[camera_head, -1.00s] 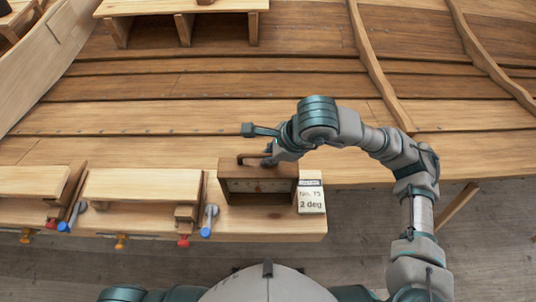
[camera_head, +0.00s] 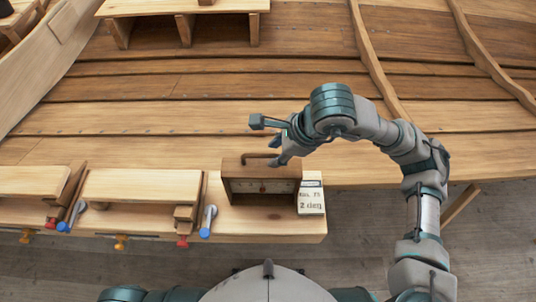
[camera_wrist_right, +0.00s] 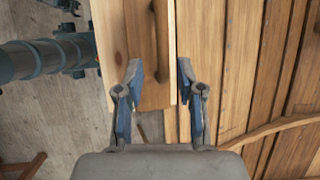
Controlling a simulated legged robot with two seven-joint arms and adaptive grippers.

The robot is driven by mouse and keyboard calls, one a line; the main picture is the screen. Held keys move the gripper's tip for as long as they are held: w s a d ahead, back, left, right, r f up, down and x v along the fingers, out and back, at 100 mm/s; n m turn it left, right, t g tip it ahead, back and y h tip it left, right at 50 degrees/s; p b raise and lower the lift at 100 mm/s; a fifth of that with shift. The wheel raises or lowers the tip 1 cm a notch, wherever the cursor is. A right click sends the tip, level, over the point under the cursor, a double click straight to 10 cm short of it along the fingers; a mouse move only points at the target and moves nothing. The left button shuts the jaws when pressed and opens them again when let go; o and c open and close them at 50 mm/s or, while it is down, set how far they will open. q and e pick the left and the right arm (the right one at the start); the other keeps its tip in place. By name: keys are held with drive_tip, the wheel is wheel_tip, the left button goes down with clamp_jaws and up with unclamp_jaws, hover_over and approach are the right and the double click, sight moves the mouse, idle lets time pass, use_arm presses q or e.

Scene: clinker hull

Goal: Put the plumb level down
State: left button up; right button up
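The plumb level is a brown wooden box (camera_head: 240,187) with a dial in its front and a bar handle (camera_head: 262,156) on top. It sits upright on the right end of the pale bench in the head view. My right gripper (camera_head: 278,150) is just over the handle's right end. In the right wrist view my right gripper (camera_wrist_right: 160,70) has its two fingers spread. The handle (camera_wrist_right: 161,35) lies beyond the fingertips, between their lines, and looks clear of them. My left gripper is not in view.
A "2 deg" card (camera_head: 311,203) stands right beside the level. Left of it on the bench (camera_head: 265,226) are a blue-ended clamp (camera_head: 208,220) and wooden blocks (camera_head: 140,186). The planked hull (camera_head: 200,118) rises behind. The bench's right edge is close.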

drive_tip(key=v, duration=0.7)
drive_tip(key=shift+r, duration=0.4)
drive_tip(key=shift+s, duration=0.1)
drive_tip(key=shift+d, duration=0.15)
